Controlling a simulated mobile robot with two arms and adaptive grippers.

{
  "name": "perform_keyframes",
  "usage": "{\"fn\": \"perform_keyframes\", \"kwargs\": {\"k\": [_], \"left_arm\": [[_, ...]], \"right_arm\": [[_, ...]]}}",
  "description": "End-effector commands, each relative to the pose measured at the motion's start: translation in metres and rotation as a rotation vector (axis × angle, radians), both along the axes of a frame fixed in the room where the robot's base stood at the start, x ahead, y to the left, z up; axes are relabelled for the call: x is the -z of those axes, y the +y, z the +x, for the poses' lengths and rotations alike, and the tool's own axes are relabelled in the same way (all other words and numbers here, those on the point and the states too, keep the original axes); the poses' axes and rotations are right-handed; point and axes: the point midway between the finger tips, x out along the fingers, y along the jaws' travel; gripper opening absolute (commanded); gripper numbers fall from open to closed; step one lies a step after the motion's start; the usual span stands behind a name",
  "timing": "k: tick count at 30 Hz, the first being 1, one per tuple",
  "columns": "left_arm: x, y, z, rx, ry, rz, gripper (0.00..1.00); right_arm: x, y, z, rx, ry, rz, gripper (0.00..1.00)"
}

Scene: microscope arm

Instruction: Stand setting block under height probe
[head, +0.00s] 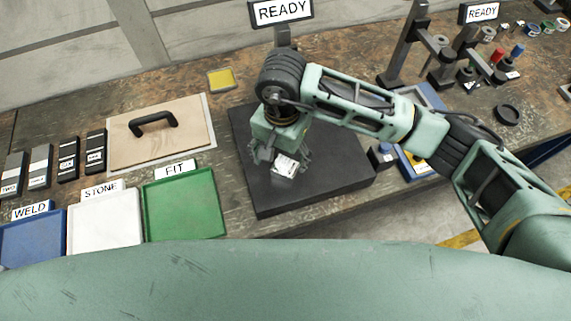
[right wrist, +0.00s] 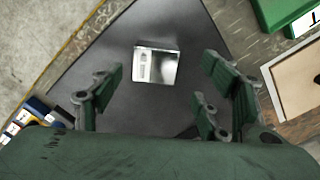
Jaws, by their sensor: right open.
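The small silver setting block (head: 285,166) sits on the black plate (head: 335,185) in the middle of the table. It also shows in the right wrist view (right wrist: 157,67), with one bright shiny face and a pale marked face. My right gripper (head: 282,158) is over the plate at the block, fingers pointing down. In the right wrist view its open fingers (right wrist: 160,95) stand apart to either side of the block's line, with space between them and the block. I cannot make out the height probe for sure; my right arm covers part of the area behind the plate. My left gripper is not in view.
Labelled blue, white and green trays (head: 180,205) lie at left, with a handled board (head: 160,134) and dark blocks behind. A READY sign (head: 282,11) stands behind the plate. Dark stands (head: 405,45) and small tools crowd the back right. The plate's front is clear.

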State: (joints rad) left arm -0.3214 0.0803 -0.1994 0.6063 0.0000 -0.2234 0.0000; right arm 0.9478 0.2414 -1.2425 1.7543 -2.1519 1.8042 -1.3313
Motion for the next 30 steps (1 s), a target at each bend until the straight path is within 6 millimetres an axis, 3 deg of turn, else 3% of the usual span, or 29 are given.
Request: {"fn": "perform_keyframes", "kwargs": {"k": [8,12,19,30], "left_arm": [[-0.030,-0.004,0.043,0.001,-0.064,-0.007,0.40],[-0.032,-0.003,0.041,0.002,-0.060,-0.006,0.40],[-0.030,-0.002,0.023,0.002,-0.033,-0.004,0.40],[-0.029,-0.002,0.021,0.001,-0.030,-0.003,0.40]], "right_arm": [[0.033,-0.007,-0.004,0.004,0.006,-0.001,0.69],[0.047,-0.006,-0.003,0.002,0.003,0.000,0.69],[0.049,-0.006,-0.002,0.001,0.000,0.001,0.69],[0.049,-0.006,-0.002,0.001,0.001,0.000,0.37]]}}
